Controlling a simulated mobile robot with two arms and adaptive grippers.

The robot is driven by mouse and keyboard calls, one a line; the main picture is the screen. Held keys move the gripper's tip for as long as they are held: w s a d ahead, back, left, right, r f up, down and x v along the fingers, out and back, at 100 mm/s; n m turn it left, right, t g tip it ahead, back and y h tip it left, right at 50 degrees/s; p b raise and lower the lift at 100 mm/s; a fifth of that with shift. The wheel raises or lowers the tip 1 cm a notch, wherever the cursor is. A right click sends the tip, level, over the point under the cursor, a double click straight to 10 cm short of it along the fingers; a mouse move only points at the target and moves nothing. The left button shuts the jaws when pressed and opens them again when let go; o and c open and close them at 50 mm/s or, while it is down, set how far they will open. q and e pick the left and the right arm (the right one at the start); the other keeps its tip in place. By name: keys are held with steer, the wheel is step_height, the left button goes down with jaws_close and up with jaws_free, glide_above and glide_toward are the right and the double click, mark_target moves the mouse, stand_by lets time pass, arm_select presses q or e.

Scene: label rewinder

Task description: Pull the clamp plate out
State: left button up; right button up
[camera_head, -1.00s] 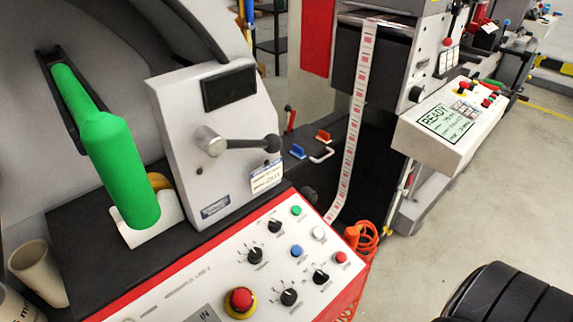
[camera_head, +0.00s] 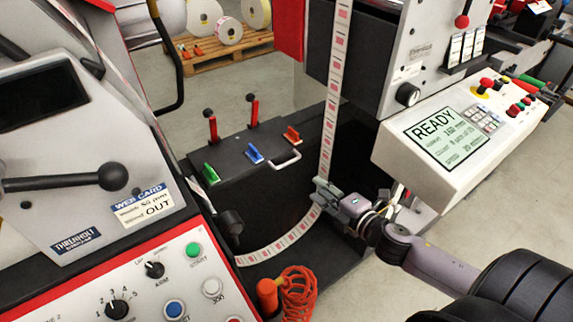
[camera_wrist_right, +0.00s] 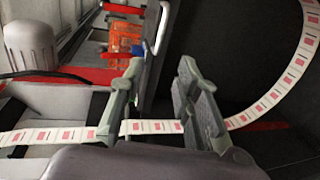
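A dark flat-topped unit (camera_head: 235,157) stands in the middle of the head view, with green, blue and red tabs and two red levers on top. A white U-shaped handle (camera_head: 284,161) sticks out at its right end. I take this to be the clamp plate's handle, but cannot be sure. My right gripper (camera_head: 322,190) is just right of and below the handle, apart from it, beside the printed label web (camera_head: 328,130). In the right wrist view the two fingers (camera_wrist_right: 160,75) are apart, with the web crossing behind them, and the handle (camera_wrist_right: 163,28) shows above. My left gripper is out of view.
A control panel with a READY screen (camera_head: 437,132) overhangs at right. An orange coiled hose (camera_head: 297,290) lies below the unit. A white machine face with a black-handled lever (camera_head: 65,180) stands at left. The label web loops down near my right gripper.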

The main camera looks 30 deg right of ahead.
mark_target(286, 163)
steer(key=x, duration=1.6)
steer(key=shift+w, duration=0.15)
jaws_close()
steer(key=shift+f, duration=0.1)
